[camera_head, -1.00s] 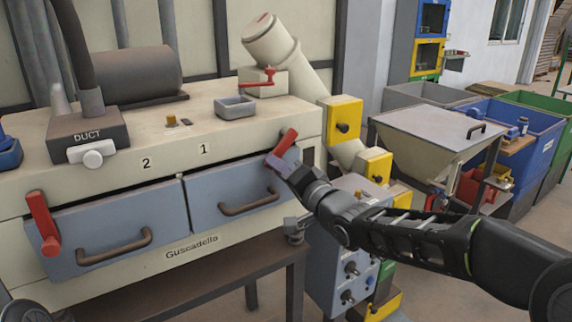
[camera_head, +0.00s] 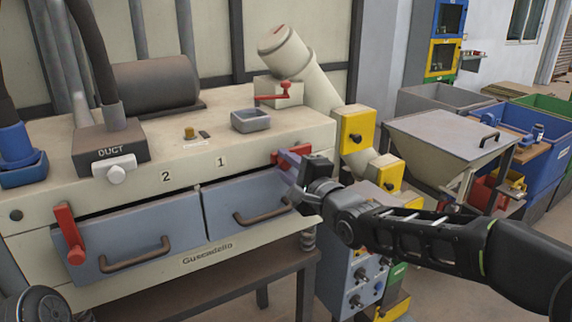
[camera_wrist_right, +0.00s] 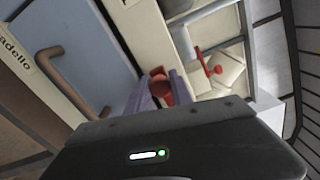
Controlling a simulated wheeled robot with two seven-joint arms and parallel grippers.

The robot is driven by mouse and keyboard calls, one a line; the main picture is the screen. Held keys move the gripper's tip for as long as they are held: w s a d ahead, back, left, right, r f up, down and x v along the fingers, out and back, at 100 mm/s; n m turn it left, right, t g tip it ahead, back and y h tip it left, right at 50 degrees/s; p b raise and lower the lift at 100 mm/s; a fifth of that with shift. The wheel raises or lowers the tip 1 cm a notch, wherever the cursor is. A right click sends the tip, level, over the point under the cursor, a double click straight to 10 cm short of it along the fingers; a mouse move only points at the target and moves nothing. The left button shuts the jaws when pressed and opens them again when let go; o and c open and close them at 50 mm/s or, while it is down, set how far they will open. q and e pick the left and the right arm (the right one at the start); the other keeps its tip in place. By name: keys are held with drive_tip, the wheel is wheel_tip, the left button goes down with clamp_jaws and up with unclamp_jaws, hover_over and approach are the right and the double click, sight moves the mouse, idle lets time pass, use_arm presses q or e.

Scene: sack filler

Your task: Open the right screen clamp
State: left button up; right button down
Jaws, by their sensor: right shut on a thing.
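The right screen clamp (camera_head: 278,158), a red lever, sits at the upper right corner of the right blue-grey drawer (camera_head: 246,201). It lies roughly level and is partly hidden by my gripper. My right gripper (camera_head: 289,163), with purple fingers, is shut on it. In the right wrist view the red clamp (camera_wrist_right: 161,88) shows between the two purple fingers (camera_wrist_right: 162,92). The left screen clamp (camera_head: 69,234), also red, stands nearly upright at the left drawer's (camera_head: 140,235) left side. My left gripper is not in view.
Brown handles (camera_head: 262,214) stick out from the drawers. A yellow box (camera_head: 354,128) and a cream pipe (camera_head: 320,80) stand right of the machine. A grey hopper (camera_head: 437,140) stands further right. A small grey tray (camera_head: 251,120) lies on top.

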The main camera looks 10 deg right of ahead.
drive_tip(key=shift+r, duration=0.15)
idle(0.3)
drive_tip(key=c, duration=1.1)
unclamp_jaws()
drive_tip(key=shift+c, duration=0.2)
drive_tip(key=shift+s, duration=0.1)
drive_tip(key=v, duration=0.7)
drive_tip(key=shift+s, duration=0.3)
drive_tip(key=shift+d, duration=0.1)
